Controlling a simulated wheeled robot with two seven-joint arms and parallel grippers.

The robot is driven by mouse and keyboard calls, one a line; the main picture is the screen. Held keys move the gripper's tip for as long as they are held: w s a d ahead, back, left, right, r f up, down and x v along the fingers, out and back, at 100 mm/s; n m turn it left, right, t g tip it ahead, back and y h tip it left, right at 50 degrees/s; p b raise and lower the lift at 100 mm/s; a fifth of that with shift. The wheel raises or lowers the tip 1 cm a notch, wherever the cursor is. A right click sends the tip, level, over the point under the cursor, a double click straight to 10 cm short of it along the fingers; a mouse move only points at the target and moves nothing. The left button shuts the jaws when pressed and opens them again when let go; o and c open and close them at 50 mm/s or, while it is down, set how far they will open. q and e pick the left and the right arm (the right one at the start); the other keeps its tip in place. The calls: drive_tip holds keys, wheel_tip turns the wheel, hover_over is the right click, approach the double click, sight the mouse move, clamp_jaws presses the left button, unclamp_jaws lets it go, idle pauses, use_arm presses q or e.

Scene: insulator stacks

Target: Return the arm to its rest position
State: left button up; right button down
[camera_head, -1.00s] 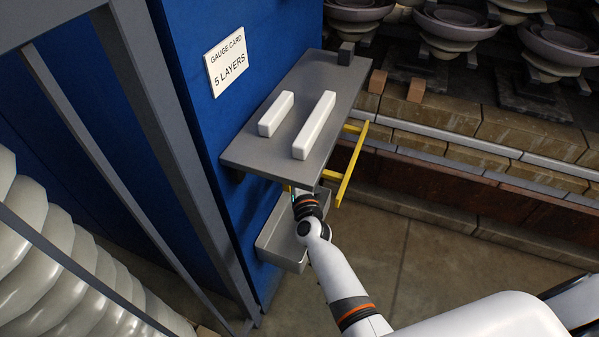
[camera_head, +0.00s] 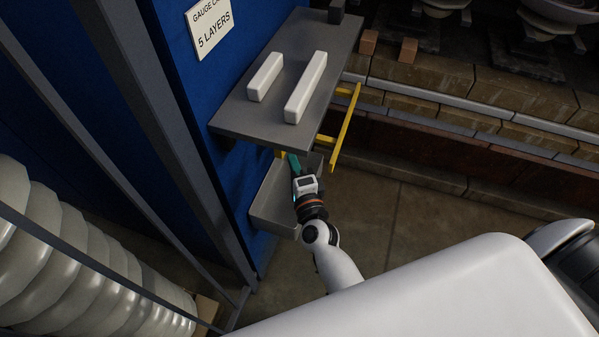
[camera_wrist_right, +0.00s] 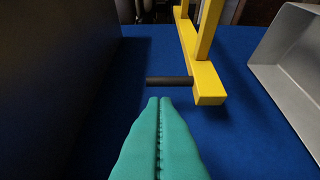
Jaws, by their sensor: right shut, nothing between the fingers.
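My right gripper (camera_head: 293,163) is just below the front edge of the grey shelf (camera_head: 235,117), above the open grey tray (camera_head: 259,205). In the right wrist view its two teal fingers (camera_wrist_right: 160,101) are pressed together with nothing between them. Their tips point toward a dark rod (camera_wrist_right: 170,81) and a yellow bracket (camera_wrist_right: 208,84) on the blue panel; whether they touch the rod I cannot tell. My left gripper is not in view.
Two white blocks (camera_head: 305,88) lie on the shelf. A gauge card (camera_head: 209,27) reading 5 LAYERS is on the blue panel. Grey frame bars and white insulator discs (camera_head: 75,260) stand at the left. Brick ledges (camera_head: 520,95) run along the right; the floor between is bare.

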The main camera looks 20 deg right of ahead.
drive_tip(key=shift+s+d, duration=0.1)
drive_tip(key=shift+s, duration=1.35)
drive_tip(key=s+a+f+n+g+y, duration=0.1)
drive_tip(key=s+f+n+g, duration=0.25)
drive_tip(key=f, duration=0.65)
drive_tip(key=s+a+f+n+g+y, duration=0.15)
drive_tip(key=s+f+n, duration=0.35)
drive_tip(key=f, duration=0.5)
drive_tip(key=s+a+f+n+g+y, duration=0.1)
drive_tip(key=s+f+n+g, duration=0.25)
drive_tip(key=f, duration=0.55)
drive_tip(key=s+d+f+n+g, duration=0.2)
drive_tip(key=s+f, duration=0.3)
drive_tip(key=s, duration=0.4)
drive_tip(key=s+d+f+n+g+h, duration=0.1)
drive_tip(key=s+d+f+n+g, duration=0.2)
drive_tip(key=s, duration=0.6)
drive_tip(key=s+d+f+n+g+h, duration=0.1)
drive_tip(key=s+d+f+n+g, duration=0.2)
drive_tip(key=s+f, duration=0.5)
drive_tip(key=shift+s+d+n, duration=0.65)
drive_tip(key=shift+d+n, duration=0.15)
drive_tip(key=shift+d, duration=0.1)
drive_tip(key=shift+f+g, duration=0.1)
drive_tip(key=shift+g, duration=0.15)
